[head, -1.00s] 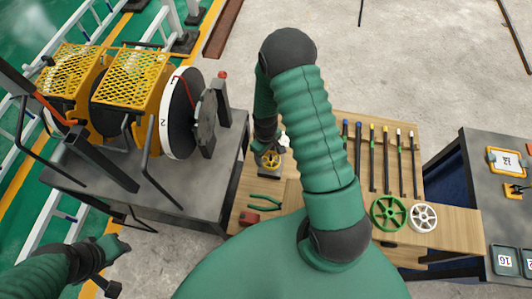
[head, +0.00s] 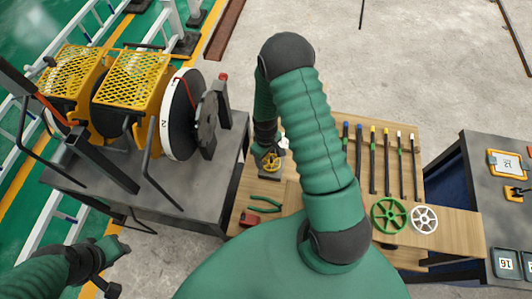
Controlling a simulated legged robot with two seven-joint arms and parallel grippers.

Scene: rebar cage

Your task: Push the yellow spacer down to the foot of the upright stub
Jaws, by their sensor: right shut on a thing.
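The yellow spacer (head: 271,161) is a small wheel shape above a dark block (head: 270,175) on the wooden bench. My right gripper (head: 268,154) is at the spacer and shut on it, with its fingers small and partly hidden by my arm. The upright stub cannot be made out clearly; the spacer and gripper cover that spot. I cannot tell the gap between spacer and block. My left gripper (head: 118,268) hangs at the lower left, away from the bench, and its jaw opening is unclear.
Green-handled pliers (head: 265,205) and a red item (head: 249,219) lie in front of the block. A green wheel (head: 389,214), a white wheel (head: 424,219) and several rods (head: 386,160) are on the right. A grey table with reels (head: 180,115) stands close on the left.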

